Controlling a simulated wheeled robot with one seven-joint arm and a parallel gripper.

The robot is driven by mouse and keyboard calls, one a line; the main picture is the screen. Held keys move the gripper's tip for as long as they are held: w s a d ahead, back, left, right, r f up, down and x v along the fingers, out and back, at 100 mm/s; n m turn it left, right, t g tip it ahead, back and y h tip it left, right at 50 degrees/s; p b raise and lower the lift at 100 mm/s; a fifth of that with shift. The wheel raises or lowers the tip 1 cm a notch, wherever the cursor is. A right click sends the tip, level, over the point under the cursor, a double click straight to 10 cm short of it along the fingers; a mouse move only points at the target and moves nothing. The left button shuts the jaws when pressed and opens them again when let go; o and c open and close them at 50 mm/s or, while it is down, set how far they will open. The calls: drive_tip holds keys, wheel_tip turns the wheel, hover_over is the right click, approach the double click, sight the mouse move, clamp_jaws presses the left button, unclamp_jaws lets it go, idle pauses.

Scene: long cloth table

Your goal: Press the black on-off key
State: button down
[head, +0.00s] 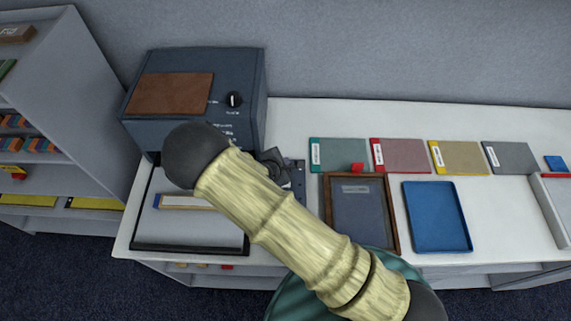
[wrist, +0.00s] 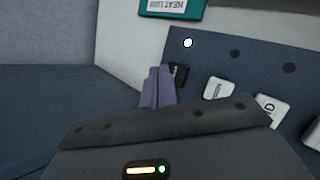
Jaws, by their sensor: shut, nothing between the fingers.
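The black on-off key (wrist: 181,74) is small and dark on a dark blue panel (wrist: 240,70) in the wrist view. A white lit dot sits just above it. My gripper (wrist: 157,86) has its purple fingers together and empty. The fingertips are right beside the black key on its left and overlap its edge in the picture; I cannot tell whether they touch. White keys (wrist: 219,91) stand to the right. In the head view my arm hides most of the panel (head: 299,174) and the key cannot be made out.
A dark blue machine (head: 250,75) with a brown top patch and black knob stands behind my arm. A black-edged tray (head: 190,247) is before it. Coloured folders (head: 338,154), a framed board (head: 391,215) and a blue tray (head: 436,217) lie to the right.

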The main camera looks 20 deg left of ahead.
wheel_tip(320, 180, up, 6)
drive_tip(key=p, duration=0.6)
idle(0.4)
